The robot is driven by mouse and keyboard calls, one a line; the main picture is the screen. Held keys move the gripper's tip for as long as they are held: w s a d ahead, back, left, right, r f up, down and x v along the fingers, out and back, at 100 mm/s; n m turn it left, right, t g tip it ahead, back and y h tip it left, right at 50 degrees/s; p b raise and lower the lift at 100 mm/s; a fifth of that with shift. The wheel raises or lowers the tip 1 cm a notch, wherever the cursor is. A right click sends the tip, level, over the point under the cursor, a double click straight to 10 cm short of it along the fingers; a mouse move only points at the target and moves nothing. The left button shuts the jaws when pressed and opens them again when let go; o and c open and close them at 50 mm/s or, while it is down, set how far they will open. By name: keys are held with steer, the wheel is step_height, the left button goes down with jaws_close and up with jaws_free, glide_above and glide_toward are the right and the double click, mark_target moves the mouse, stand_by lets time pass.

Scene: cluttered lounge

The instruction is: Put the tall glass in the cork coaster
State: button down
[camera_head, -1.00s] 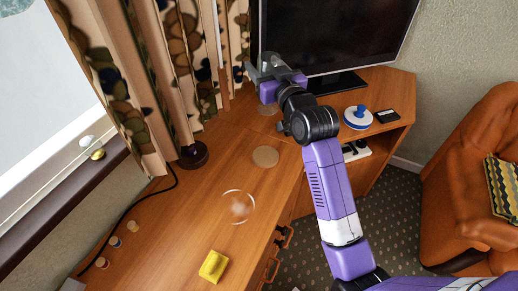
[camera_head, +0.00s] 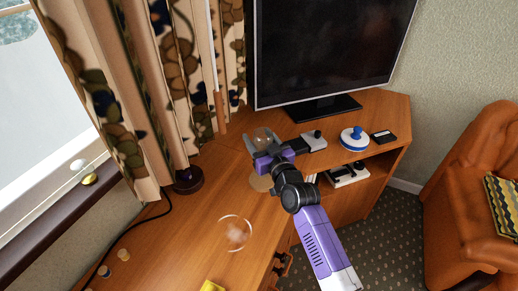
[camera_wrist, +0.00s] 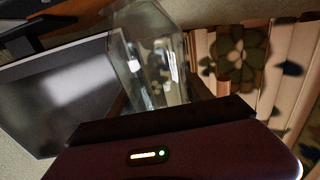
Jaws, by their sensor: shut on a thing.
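My gripper (camera_head: 262,147) is shut on a clear glass, the tall glass (camera_head: 262,135), above the wooden cabinet top near the television. In the wrist view the glass (camera_wrist: 150,65) stands out from the jaws, see-through and tilted in the picture. A round tan disc, which looks like the cork coaster (camera_head: 257,183), lies flat on the wood below and nearer than the gripper. My arm hides part of its right side. The gap between the glass and the wood is hard to judge.
A clear round glass dish (camera_head: 235,233) lies nearer on the top. A dark lamp base (camera_head: 188,181) stands by the curtain (camera_head: 130,90). The television (camera_head: 330,50) stands behind my gripper. A blue and white round thing (camera_head: 353,138) and a black box (camera_head: 384,136) lie to the right.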

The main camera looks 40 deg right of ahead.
steer(key=shift+f+b, duration=0.75)
steer(key=shift+f, duration=1.05)
steer(key=shift+f, duration=0.2)
steer(key=shift+c, duration=2.2)
jaws_free()
steer(key=shift+r, duration=0.25)
steer(key=b+v, duration=0.2)
steer(key=v, duration=1)
